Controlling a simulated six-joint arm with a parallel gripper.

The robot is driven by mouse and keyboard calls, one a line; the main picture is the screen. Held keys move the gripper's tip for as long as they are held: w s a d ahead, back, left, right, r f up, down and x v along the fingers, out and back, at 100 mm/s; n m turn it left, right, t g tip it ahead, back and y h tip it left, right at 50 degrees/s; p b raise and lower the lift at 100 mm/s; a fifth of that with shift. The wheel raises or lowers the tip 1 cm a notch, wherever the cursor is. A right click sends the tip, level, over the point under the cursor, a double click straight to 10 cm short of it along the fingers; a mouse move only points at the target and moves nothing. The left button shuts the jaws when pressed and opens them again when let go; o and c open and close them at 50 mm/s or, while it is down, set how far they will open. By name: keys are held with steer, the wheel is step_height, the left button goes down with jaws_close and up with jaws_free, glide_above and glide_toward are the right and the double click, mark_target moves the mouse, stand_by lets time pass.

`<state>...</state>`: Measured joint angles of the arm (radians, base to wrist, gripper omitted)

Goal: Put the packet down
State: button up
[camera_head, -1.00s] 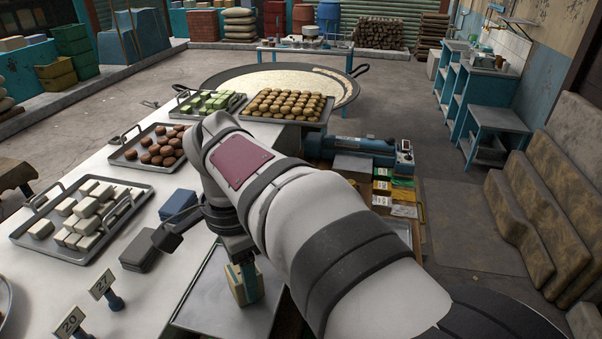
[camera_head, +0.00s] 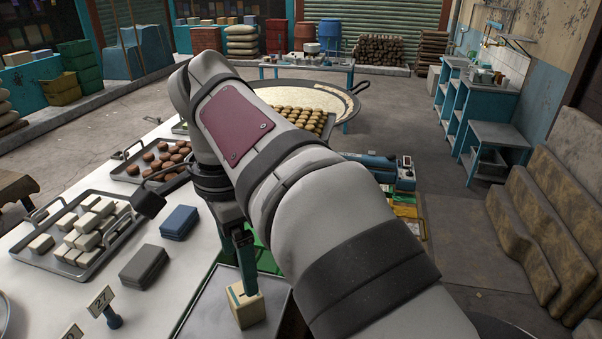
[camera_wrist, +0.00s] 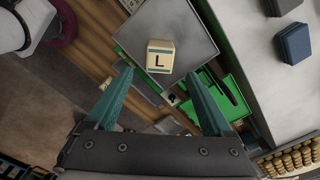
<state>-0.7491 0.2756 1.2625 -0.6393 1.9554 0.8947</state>
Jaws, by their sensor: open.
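The packet (camera_head: 245,308) is a small cream block with a teal band. It stands upright on a grey metal tray (camera_head: 207,312) at the front of the white table. In the wrist view the packet (camera_wrist: 160,58) shows a black letter L on its top and sits near the tray's edge (camera_wrist: 200,40). My gripper (camera_head: 247,290) has teal fingers and is above the packet. In the wrist view my gripper (camera_wrist: 160,76) is open, with the packet just beyond the fingertips and nothing held between them.
A green tray (camera_wrist: 238,98) lies beside the metal tray. Blue (camera_head: 179,222) and grey (camera_head: 143,266) blocks sit on the white table to the left, near a tray of white bars (camera_head: 60,258). A numbered tag (camera_head: 101,302) stands at the front left.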

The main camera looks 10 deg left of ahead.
step_height(320, 180, up, 4)
steer(key=s+d+f+n, duration=0.1)
steer(key=s+d+f, duration=0.15)
steer(key=d, duration=0.55)
steer(key=s+d+f+n, duration=0.15)
steer(key=d+f, duration=0.25)
steer(key=d, duration=0.5)
steer(key=s+d+f+y, duration=0.1)
steer(key=s+d+f, duration=0.5)
steer(key=s+f, duration=0.5)
steer(key=shift+s+n+y, duration=0.35)
steer(key=shift+n+y, duration=0.05)
steer(key=shift+n, duration=0.05)
steer(key=shift+o, duration=0.4)
stand_by(1.1)
